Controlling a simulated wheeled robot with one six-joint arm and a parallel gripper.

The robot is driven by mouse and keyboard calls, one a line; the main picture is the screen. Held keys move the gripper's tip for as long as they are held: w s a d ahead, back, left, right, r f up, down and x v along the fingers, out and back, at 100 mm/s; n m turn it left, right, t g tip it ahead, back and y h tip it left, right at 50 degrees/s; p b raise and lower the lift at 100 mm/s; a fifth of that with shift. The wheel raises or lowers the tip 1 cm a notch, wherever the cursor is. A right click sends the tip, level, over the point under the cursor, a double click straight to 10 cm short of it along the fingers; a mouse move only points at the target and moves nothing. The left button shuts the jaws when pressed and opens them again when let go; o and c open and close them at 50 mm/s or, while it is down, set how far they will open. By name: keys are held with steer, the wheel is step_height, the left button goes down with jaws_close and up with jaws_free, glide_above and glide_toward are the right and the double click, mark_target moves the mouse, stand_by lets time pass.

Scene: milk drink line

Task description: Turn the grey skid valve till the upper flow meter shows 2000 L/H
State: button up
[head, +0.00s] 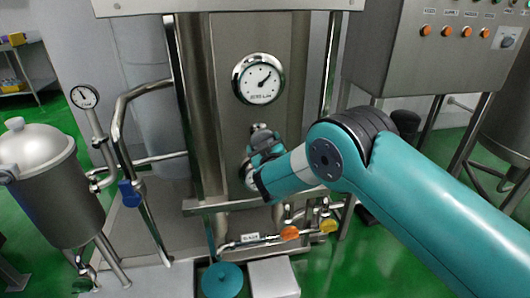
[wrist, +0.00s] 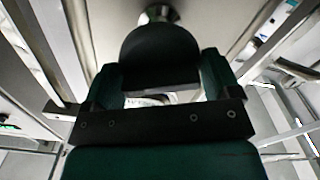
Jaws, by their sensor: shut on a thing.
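The upper flow meter (head: 258,78) is a round white dial in a bright ring on the steel column in the head view. Its needle points to the upper right; its scale figures are too small to read. Below it is the dark grey valve knob (head: 260,128), mostly hidden by my gripper (head: 262,144). In the wrist view the round dark knob (wrist: 160,50) fills the space between the two fingers of my gripper (wrist: 160,76). The fingers are shut on the knob, one on each side.
A second round dial (head: 247,175) is partly hidden behind my gripper. Orange (head: 290,233), yellow (head: 328,225) and blue (head: 130,193) valve handles sit on nearby pipes. A control box (head: 425,65) stands at the right, a lidded steel vessel (head: 40,185) at the left.

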steer(key=o, duration=0.7)
steer(key=shift+o, duration=0.2)
steer(key=b+v, duration=0.7)
steer(key=v, duration=1)
steer(key=shift+s, duration=0.25)
steer(key=shift+r, duration=0.1)
